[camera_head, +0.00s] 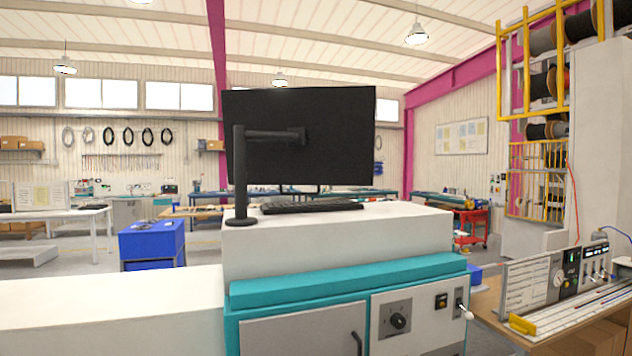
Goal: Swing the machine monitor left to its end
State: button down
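The machine monitor (340,125) is a wide black panel held up on a dark post with a side arm (272,134). The post (240,175) stands on a round base at the left of the white machine top. The panel extends to the right of the post, with its back and the arm's joint towards me. A black keyboard (312,207) lies below it on the machine top. My gripper is not in view.
The white machine top (400,228) sits above a teal and grey cabinet (350,280) with a knob and switches. A low white surface (110,310) lies at the left. A bench with a control panel (560,285) stands at the right. The space left of the post is clear.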

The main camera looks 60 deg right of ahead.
aim_at(334, 125)
jog(key=z, duration=0.45)
jog(key=i, duration=1)
jog(key=z, duration=0.05)
